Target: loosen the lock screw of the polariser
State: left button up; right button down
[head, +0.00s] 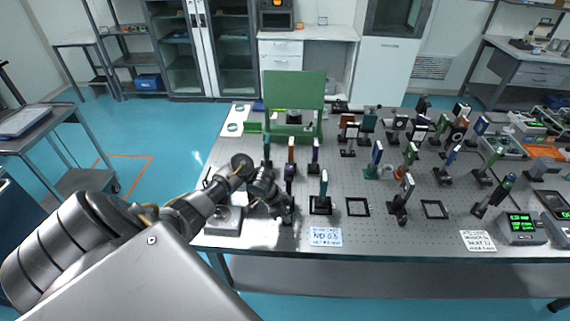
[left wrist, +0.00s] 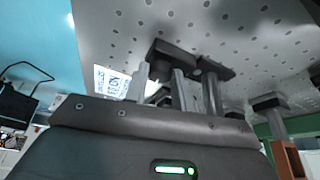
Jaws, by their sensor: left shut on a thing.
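The polariser (head: 290,172) appears to be the dark, upright post-mounted optic near the left front of the perforated optical table. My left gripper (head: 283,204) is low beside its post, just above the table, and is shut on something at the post. The lock screw itself is hidden between the fingers and too small to make out. The left wrist view is upside down. It shows the fingers (left wrist: 176,88) close to posts and a dark base (left wrist: 190,60) on the table. My right gripper is in neither view.
A white card (head: 326,236) lies at the table's front edge, right of the gripper. Several other mounted optics stand behind and to the right. A large green panel (head: 296,88) stands at the back.

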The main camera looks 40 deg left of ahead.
pick_arm(q)
jog(key=shift+m, duration=0.6)
jog(key=o, duration=1)
jog(key=shift+a+r, duration=0.1)
jog(key=v, duration=1)
jog(key=shift+a+r, duration=0.25)
jog(key=shift+r, duration=0.05)
